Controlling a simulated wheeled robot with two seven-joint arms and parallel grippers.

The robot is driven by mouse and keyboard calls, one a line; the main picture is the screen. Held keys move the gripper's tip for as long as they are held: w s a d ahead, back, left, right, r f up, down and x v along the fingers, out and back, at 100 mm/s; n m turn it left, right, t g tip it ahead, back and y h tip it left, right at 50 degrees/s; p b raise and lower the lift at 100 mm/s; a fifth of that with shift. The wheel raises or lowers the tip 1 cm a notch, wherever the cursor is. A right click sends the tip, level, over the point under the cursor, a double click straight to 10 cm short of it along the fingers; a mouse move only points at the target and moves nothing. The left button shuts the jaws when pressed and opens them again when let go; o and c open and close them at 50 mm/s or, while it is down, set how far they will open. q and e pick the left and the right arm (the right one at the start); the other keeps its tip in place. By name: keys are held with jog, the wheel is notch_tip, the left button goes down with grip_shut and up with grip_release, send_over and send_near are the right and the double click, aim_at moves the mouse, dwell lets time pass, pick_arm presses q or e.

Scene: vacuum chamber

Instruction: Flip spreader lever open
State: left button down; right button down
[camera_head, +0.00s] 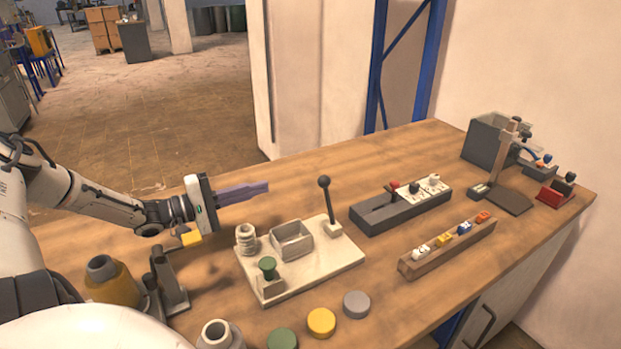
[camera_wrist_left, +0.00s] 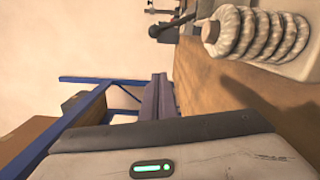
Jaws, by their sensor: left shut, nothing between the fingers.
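A lever with a black ball knob (camera_head: 324,182) stands nearly upright at the back right of a pale base plate (camera_head: 330,262). It looks like the spreader lever, though no label shows. My left gripper (camera_head: 266,187) has purple fingers that are shut and empty. It is above the table, left of the lever and apart from it. The fingers also show in the left wrist view (camera_wrist_left: 158,98). My right gripper is not in view.
The plate also carries a ribbed post (camera_head: 246,238), an open box (camera_head: 292,241) and a green knob (camera_head: 267,264). A dark block with switches (camera_head: 400,208) and a wooden rack (camera_head: 447,249) stand to the right. Coloured caps (camera_head: 321,322) lie in front.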

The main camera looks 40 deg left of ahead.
aim_at(328, 201)
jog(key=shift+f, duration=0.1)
